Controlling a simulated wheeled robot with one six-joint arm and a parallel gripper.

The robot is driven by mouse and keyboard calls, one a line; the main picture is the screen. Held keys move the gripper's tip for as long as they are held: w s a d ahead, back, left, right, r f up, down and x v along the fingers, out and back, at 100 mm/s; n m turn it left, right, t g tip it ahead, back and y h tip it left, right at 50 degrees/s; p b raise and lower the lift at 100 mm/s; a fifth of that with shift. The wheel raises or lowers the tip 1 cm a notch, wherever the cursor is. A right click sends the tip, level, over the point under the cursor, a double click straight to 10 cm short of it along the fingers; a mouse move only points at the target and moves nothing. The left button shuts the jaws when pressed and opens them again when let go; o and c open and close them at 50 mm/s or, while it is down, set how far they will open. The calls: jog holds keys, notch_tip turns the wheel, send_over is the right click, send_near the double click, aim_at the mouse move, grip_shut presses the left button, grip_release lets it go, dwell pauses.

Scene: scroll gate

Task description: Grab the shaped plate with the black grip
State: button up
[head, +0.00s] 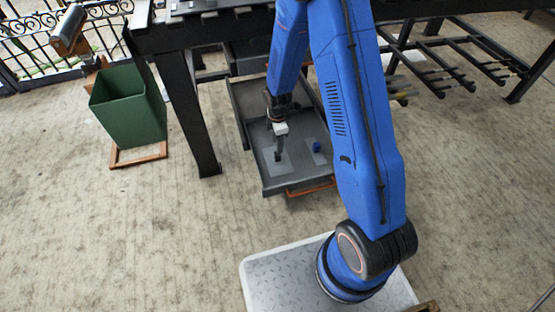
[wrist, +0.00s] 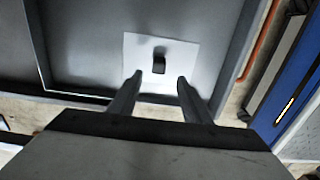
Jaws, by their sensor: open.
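The shaped plate, a pale flat piece (wrist: 186,54), lies on the floor of an open grey drawer in the wrist view. Its small black grip (wrist: 159,62) stands up near its middle. My gripper (wrist: 160,80) is open, with a finger to either side of the grip's line and nothing between them. I cannot tell the exact height of the fingertips above the plate.
The drawer (head: 246,118) has raised walls and an orange front handle (head: 311,188). A dark table (head: 200,120) stands over the drawer. A green bin (head: 128,108) is at left.

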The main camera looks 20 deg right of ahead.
aim_at(278, 157)
jog(key=shift+w+f, duration=0.15)
jog(key=shift+f, duration=4.25)
grip_shut()
